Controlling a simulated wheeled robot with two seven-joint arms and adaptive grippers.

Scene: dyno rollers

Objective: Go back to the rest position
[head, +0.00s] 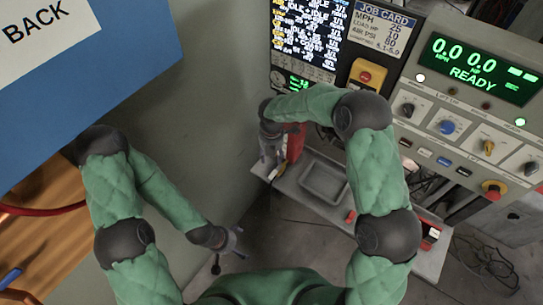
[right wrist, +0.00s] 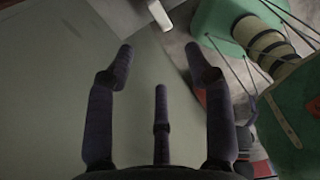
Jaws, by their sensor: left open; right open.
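My right gripper (head: 270,152) hangs above the left end of a grey shelf (head: 322,205), in front of the console. In the right wrist view its fingers (right wrist: 160,62) are spread, with nothing between them. A red and yellow item (head: 294,146) shows just right of this gripper in the head view; I cannot tell whether they touch. My left gripper (head: 230,248) is low in the picture, open and empty, beside a grey-green panel (head: 195,100). Both my arms are bent at the elbow.
The console (head: 470,120) with a green READY display (head: 482,68) and knobs stands at the right. A monitor (head: 308,35), job card (head: 383,27) and red button box (head: 366,76) are behind. A blue BACK panel (head: 110,75) is at upper left. Cables (head: 487,258) lie lower right.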

